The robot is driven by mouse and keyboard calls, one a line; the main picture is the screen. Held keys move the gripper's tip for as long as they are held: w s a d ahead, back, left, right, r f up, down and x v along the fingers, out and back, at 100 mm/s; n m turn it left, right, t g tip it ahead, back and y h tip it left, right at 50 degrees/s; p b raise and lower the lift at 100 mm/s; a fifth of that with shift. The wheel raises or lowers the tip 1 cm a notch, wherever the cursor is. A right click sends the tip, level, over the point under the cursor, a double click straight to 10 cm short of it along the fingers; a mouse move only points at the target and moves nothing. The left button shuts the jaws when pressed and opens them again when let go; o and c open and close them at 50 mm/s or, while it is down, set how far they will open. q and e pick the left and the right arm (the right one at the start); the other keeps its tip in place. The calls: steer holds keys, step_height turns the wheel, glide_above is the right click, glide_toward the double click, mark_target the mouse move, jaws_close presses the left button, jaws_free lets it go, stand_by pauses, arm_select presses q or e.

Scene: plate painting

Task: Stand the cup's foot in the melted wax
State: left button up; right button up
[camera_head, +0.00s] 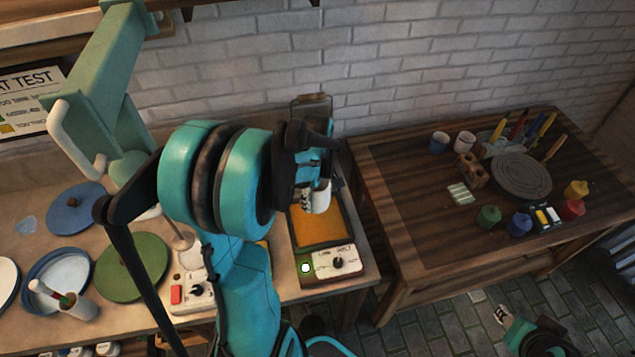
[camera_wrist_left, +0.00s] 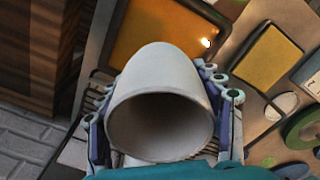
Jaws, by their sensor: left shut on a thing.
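My left gripper (camera_head: 311,192) is shut on a white cup (camera_head: 321,196). In the left wrist view the cup (camera_wrist_left: 160,105) sits between the fingers, with its open mouth facing the camera. The cup is over the square pan of orange wax (camera_head: 322,229), near the pan's far part. The wax (camera_wrist_left: 165,28) also shows beyond the cup in the wrist view. The cup's foot is hidden there, so I cannot tell whether it touches the wax. My right gripper (camera_head: 503,315) is at the lower right, and its opening is unclear.
The wax pan's heater (camera_head: 338,263) has a knob and a lit lamp. A second control box (camera_head: 198,292) and a green plate (camera_head: 131,266) are to the left. The right table (camera_head: 420,235) holds cups, paint pots, a turntable (camera_head: 521,177) and brushes; its front is clear.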

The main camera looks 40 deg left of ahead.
mark_target(318, 221)
arm_select(q)
steer(key=shift+d+f, duration=0.15)
steer(key=shift+d, duration=0.2)
step_height(318, 221, down, 8)
steer(key=b, duration=0.6)
steer(key=shift+b, duration=0.35)
steer(key=shift+f+b, duration=0.35)
steer(key=shift+f, duration=0.05)
steer(key=shift+r, duration=0.1)
stand_by(1.2)
steer(key=shift+r+p, duration=2)
steer(key=shift+r, duration=0.45)
step_height(318, 221, up, 4)
steer(key=p, duration=0.3)
steer(key=shift+s, duration=0.1)
